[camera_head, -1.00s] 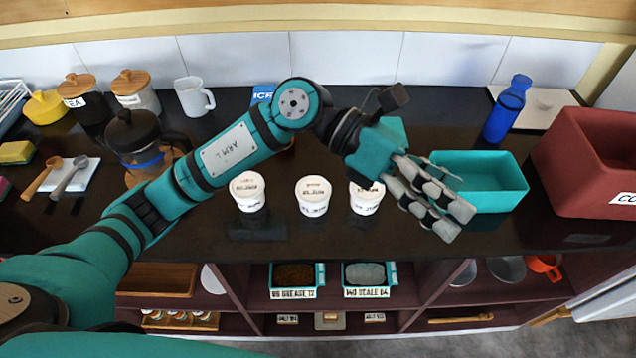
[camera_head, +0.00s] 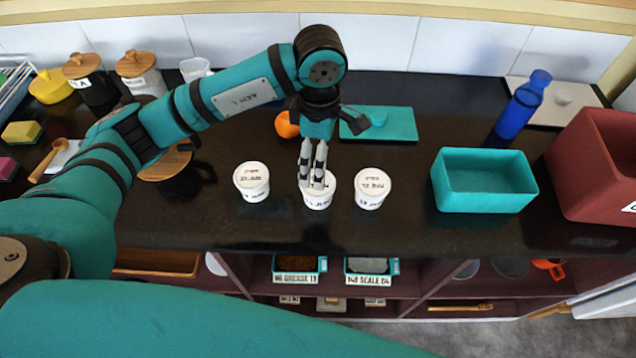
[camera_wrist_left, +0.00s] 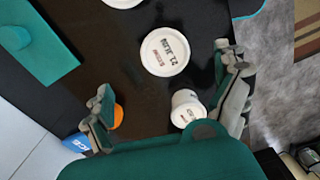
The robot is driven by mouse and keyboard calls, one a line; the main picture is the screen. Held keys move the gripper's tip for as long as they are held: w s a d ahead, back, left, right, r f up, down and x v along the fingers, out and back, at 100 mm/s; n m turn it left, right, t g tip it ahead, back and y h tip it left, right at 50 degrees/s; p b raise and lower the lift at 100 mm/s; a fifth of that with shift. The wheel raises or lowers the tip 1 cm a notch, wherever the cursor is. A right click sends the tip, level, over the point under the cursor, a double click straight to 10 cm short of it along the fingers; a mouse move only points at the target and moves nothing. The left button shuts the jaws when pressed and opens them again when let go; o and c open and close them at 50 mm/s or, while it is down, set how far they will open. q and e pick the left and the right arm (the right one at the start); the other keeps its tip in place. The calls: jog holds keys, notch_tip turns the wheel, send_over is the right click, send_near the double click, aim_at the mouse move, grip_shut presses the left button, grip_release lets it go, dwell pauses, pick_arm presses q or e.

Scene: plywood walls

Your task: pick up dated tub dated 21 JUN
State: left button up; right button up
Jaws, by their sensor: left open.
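Three white tubs with dated lids stand in a row on the dark counter. The middle tub (camera_head: 319,201) seems to read 21 JUN, though the print is blurred; its lid also shows in the left wrist view (camera_wrist_left: 166,52). The left tub (camera_head: 251,182) and right tub (camera_head: 372,188) have lid dates I cannot read surely. My left gripper (camera_head: 312,184) points down over the middle tub, its fingers hiding part of the lid. In the left wrist view its fingers (camera_wrist_left: 170,100) are spread wide with nothing between them gripped. My right gripper is not in view.
A teal bin (camera_head: 485,182) and a red crate (camera_head: 595,165) stand to the right. A blue bottle (camera_head: 522,105) is behind them. An orange fruit (camera_head: 286,125) and a teal board (camera_head: 385,124) lie behind the tubs. The counter in front of the tubs is clear.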

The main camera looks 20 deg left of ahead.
pick_arm(q)
notch_tip(320, 180, down, 3)
jog(key=shift+f+p, duration=0.15)
jog(key=shift+p, duration=0.2)
jog(key=shift+s+d+f+p, duration=0.1)
jog(key=shift+s+f+p, duration=0.1)
jog(key=shift+f+p, duration=0.35)
jog(key=f+p, duration=0.1)
jog(key=f, duration=0.2)
jog(key=shift+s+d+f+p, duration=0.15)
jog(key=shift+s+f+p, duration=0.1)
jog(key=shift+p, duration=0.15)
jog(key=shift+f, duration=0.4)
jog(key=shift+w, duration=0.1)
jog(key=shift+c, duration=0.4)
jog(key=c, duration=1.4)
